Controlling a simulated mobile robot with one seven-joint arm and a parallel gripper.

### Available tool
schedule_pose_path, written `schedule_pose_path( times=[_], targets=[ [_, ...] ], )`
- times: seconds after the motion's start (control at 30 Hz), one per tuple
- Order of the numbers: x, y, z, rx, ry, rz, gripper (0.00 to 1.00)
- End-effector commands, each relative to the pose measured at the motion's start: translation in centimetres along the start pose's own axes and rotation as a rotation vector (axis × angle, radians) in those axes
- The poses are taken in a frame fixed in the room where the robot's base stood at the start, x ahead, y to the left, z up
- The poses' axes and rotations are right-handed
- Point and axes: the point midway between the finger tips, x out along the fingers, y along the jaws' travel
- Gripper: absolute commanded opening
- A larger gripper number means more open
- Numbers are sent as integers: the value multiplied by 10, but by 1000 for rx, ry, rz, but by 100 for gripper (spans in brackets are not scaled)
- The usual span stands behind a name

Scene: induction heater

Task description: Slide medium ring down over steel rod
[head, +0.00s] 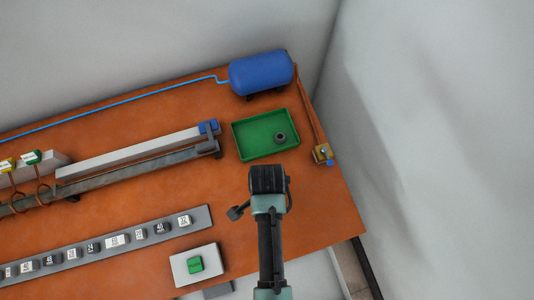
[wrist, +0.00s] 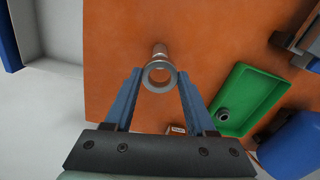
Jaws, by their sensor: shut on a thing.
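My gripper (wrist: 158,78) is shut on a grey metal ring (wrist: 159,76), held between the tips of its two blue fingers in the wrist view. The ring's open hole faces the camera. A short shiny metal piece, which looks like the steel rod (wrist: 160,50), shows just beyond the ring's upper edge. It overlaps the ring in this view, and I cannot tell whether the ring is around it or above it. In the head view my gripper (head: 268,182) is over the right part of the table, and its own wrist hides the fingertips, held ring and rod.
A green tray (head: 243,152) with a dark ring (head: 280,138) lies behind my gripper. A blue tank (head: 262,73) stands at the back. Long rails (head: 140,173) lie to the left. A strip of labelled blocks (head: 140,234) and a green button (head: 195,264) are near the front.

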Motion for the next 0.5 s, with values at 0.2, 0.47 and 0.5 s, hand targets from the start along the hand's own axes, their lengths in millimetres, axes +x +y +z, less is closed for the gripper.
schedule_pose_path(
  times=[0.2, 0.47, 0.5],
  targets=[
    [10, 0, 0, 0, 0, -1, 0],
    [20, 0, 0, -1, 0, -1, 0],
    [21, 0, 0, -1, 0, -1, 0]
  ],
)
